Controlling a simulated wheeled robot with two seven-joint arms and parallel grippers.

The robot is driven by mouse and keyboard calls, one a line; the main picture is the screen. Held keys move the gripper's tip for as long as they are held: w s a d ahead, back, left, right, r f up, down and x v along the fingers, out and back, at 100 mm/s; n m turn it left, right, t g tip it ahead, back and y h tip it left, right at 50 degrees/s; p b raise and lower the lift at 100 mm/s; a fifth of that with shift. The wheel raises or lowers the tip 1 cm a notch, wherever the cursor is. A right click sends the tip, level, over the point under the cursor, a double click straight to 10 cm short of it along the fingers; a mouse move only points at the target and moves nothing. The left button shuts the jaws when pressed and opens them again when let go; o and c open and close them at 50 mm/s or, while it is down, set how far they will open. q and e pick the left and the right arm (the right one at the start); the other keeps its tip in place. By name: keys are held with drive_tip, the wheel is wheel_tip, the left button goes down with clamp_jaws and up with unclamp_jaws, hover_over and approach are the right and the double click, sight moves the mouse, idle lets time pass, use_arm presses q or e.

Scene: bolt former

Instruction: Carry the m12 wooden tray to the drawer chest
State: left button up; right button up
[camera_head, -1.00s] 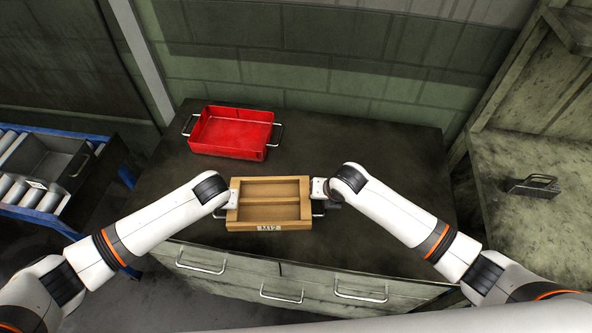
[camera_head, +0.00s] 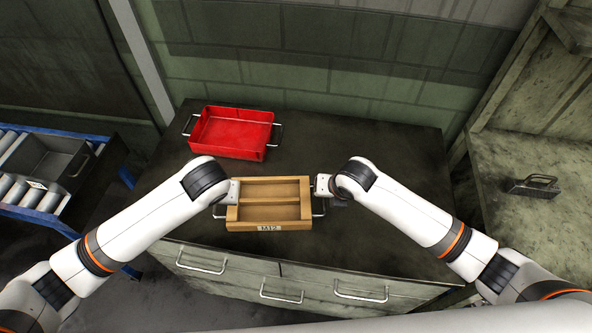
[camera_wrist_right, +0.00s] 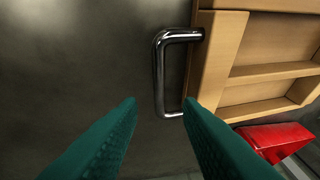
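The m12 wooden tray (camera_head: 270,226) rests on the dark top of the drawer chest (camera_head: 400,190), near its front edge. Its label shows at the front, and its inside looks empty. A metal handle shows at each side, and the right one is close in the right wrist view (camera_wrist_right: 159,80). My right gripper (camera_wrist_right: 160,103) is open and empty, its green fingertips just short of that handle. In the head view my right gripper (camera_head: 320,185) is beside the tray's right side. My left gripper (camera_head: 232,192) is beside the left side, above the left handle (camera_head: 217,212); its fingers are hidden.
A red tray (camera_head: 232,133) with handles stands behind the wooden tray on the chest top. A roller rack (camera_head: 35,185) with a grey bin is at the left. A worn bench (camera_head: 540,210) with a small metal box (camera_head: 532,186) is at the right. The chest top right of the tray is clear.

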drive_tip(key=v, duration=0.7)
drive_tip(key=shift+r, duration=0.35)
drive_tip(key=shift+s+d, duration=0.1)
drive_tip(key=shift+s, duration=0.05)
